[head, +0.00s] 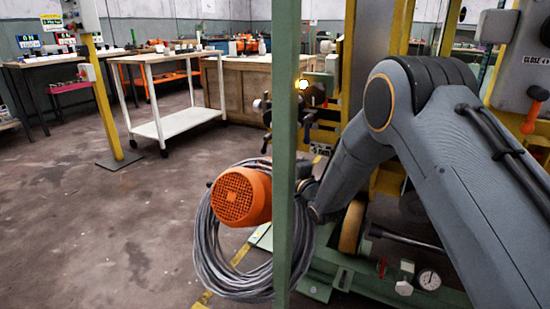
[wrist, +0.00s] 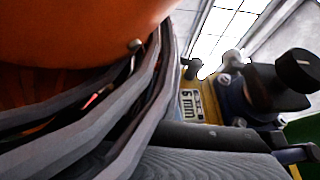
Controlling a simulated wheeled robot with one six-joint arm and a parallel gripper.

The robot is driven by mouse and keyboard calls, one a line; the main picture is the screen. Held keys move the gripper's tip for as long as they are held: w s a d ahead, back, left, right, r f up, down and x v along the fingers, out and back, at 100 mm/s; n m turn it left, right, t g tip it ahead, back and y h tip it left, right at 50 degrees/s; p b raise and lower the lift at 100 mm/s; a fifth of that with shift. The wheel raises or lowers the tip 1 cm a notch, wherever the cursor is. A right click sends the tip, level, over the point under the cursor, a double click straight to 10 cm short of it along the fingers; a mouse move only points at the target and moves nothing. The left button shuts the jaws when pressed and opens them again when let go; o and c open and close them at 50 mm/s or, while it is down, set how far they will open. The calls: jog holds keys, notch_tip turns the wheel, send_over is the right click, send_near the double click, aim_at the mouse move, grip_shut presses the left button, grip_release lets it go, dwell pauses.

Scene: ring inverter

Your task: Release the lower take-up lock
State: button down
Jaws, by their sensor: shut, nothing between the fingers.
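I cannot pick out the lower take-up lock for certain in either view. In the wrist view, a black knob (wrist: 298,72) on a dark block stands at the right, apart from my gripper. My gripper (wrist: 195,147) shows as two dark grey fingers along the bottom, shut and empty. Grey cable loops (wrist: 105,125) pass close beside the fingers, under an orange housing (wrist: 80,30). I cannot tell whether they touch. In the head view, the orange housing (head: 240,195) sits inside the coil of grey cable (head: 215,255). There, my gripper is hidden behind the green post and coil.
A green upright post (head: 283,130) crosses the head view in front of my wrist. A green machine base (head: 350,272) with a round gauge (head: 429,279) lies low at the right. A white cart (head: 170,90) stands behind.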

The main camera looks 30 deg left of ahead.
jog(key=w+f+p+v, duration=0.1)
jog(key=p+v, duration=0.2)
jog(key=v, duration=0.8)
jog(key=shift+d+f, duration=0.25)
jog(key=shift+f, duration=0.05)
jog(key=s+d+r+n+g+h, duration=0.2)
jog(key=s+d+n+g+h, duration=0.1)
jog(key=s+d, duration=0.6)
jog(key=s+d+r+n+g+h, duration=0.2)
jog(key=s+d+n+g+h, duration=0.2)
jog(key=s, duration=1.1)
jog(key=s+d+r+n+g+h, duration=0.3)
jog(key=s+d+n+h, duration=0.4)
jog(key=s+d, duration=0.6)
jog(key=shift+d+g+h, duration=0.35)
jog(key=shift+g+h, duration=0.05)
jog(key=shift+h, duration=0.1)
jog(key=shift+s+r, duration=0.1)
